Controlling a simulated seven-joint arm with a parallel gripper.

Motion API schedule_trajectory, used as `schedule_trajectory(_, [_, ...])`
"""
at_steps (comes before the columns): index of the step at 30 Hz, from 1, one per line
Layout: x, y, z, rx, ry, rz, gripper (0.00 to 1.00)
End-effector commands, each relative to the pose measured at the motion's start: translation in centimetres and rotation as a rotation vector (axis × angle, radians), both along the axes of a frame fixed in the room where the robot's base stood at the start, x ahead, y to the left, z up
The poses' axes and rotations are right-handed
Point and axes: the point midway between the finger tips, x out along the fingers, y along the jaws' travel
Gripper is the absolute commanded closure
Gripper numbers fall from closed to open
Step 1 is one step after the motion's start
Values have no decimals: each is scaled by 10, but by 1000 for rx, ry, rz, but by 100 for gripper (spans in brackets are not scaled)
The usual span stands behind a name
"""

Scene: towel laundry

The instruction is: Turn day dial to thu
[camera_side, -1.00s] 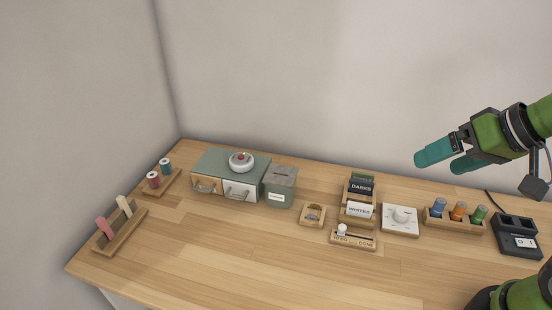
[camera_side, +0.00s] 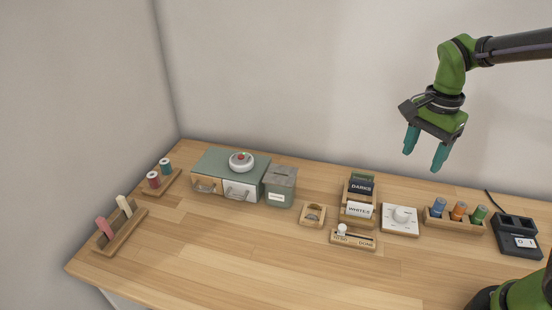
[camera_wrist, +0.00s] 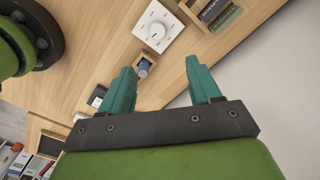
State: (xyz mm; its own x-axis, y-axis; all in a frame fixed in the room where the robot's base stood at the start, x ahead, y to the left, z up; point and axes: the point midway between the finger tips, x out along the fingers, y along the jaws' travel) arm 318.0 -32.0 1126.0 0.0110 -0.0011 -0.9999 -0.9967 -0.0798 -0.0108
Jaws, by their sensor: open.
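The day dial is a white square plate (camera_side: 400,221) with a round white knob (camera_side: 403,214), flat on the table right of the card holder. Its markings are too small to read in the side view. It also shows in the wrist view as a white plate (camera_wrist: 155,30) with a knob (camera_wrist: 157,31), above and between my fingers. My gripper (camera_side: 425,162) has teal fingers pointing down, open and empty, in the air above and behind the dial and the spool rack. In the wrist view my gripper (camera_wrist: 165,80) is spread wide with nothing between the fingertips touching them.
A rack (camera_side: 455,224) with blue, orange and green spools stands right of the dial. A dark device (camera_side: 517,237) sits further right. A card holder (camera_side: 359,201) and a slider block (camera_side: 353,240) stand left. The front middle table is clear.

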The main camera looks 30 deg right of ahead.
Motion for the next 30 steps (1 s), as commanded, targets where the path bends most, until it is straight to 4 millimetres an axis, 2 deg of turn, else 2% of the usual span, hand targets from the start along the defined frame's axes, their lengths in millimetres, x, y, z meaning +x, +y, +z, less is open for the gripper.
schedule_trajectory(3, [-3, -1, 3, -2, 12, -103, 38])
schedule_trajectory(8, [-3, 0, -8, 1, 16, -127, 38])
schedule_trajectory(11, [-4, 0, -24, 0, 18, -126, 38])
schedule_trajectory(24, [-4, 0, -119, 0, 19, -126, 38])
schedule_trajectory(30, [-4, 0, -151, 1, 15, -125, 38])
